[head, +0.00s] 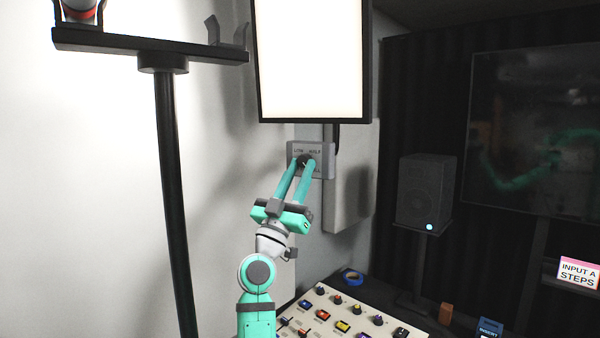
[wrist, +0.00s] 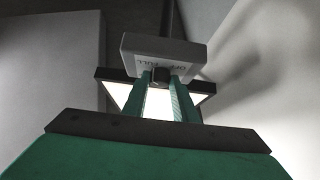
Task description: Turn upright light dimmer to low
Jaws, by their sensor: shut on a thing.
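The light dimmer is a grey box (head: 325,150) on the wall post under a bright light panel (head: 312,60). It has a small dark knob (head: 303,160) on its front and faint lettering above it. My gripper (head: 304,164) reaches up to the dimmer with its two green fingers shut on the knob. In the wrist view the dark knob (wrist: 160,75) sits between the fingertips, below the grey dimmer box (wrist: 165,50). The light panel is lit. The knob's pointer is hidden, so its setting cannot be told.
A black stand (head: 168,180) with a shelf rises on the left. A button panel (head: 345,315) lies below on a dark table, with a blue tape roll (head: 352,276) behind it. A speaker (head: 425,190) and a dark screen (head: 535,130) stand at the right.

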